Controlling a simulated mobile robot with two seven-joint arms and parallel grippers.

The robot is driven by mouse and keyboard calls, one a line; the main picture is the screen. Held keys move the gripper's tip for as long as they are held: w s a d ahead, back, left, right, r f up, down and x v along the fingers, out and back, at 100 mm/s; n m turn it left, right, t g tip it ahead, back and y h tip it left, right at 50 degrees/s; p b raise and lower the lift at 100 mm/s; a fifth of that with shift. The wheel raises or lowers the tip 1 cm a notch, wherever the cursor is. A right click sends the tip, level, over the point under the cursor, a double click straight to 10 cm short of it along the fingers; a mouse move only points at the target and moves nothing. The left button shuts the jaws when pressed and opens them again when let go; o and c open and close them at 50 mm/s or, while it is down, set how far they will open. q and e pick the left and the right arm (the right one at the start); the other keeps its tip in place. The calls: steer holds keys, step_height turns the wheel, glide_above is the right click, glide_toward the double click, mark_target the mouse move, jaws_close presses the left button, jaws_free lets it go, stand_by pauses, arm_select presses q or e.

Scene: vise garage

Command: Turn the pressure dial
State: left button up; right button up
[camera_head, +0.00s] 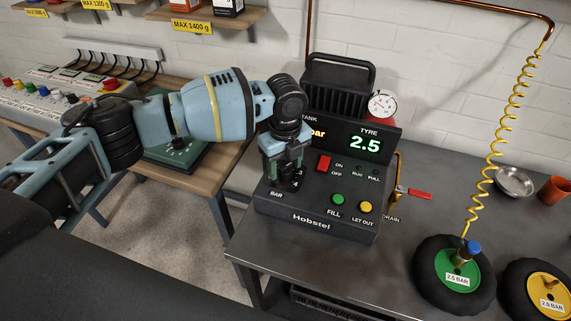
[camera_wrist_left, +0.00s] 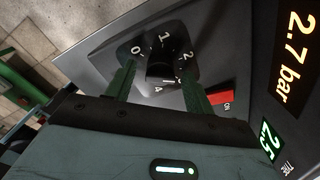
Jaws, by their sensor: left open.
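The pressure dial (camera_wrist_left: 161,72) is a black knob on the sloped front panel of the dark compressor (camera_head: 318,222), ringed by white numbers including 0, 1, 2 and 4. In the head view it is mostly hidden by my left gripper (camera_head: 284,180), above the BAR label. My left gripper is open, pointing down at the panel. In the left wrist view its two green fingers (camera_wrist_left: 160,84) stand on either side of the knob; whether they touch it I cannot tell. The tyre display (camera_head: 365,143) reads 2.5, and the tank display (camera_wrist_left: 290,55) reads 2.7 bar. My right gripper is not in view.
Right of the dial are a red switch (camera_head: 323,163), a green FILL button (camera_head: 338,199) and a yellow LET OUT button (camera_head: 365,207). A drain valve with a red handle (camera_head: 420,194) sticks out at the compressor's side.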

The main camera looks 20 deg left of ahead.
arm_select(q)
steer(key=shift+f, duration=0.25)
steer(key=c, duration=1)
steer(key=shift+o, duration=0.2)
steer(key=shift+r+n+p, duration=0.15)
steer(key=shift+n+p, duration=0.3)
steer(key=shift+n, duration=0.15)
steer(key=shift+n+p, duration=0.5)
steer(key=shift+n, duration=0.4)
steer(key=shift+n+p, duration=0.4)
steer(key=shift+n, duration=0.7)
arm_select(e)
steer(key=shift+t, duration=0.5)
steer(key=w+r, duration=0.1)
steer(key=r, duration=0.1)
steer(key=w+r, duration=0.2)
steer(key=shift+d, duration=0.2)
arm_select(q)
steer(key=shift+n, duration=0.4)
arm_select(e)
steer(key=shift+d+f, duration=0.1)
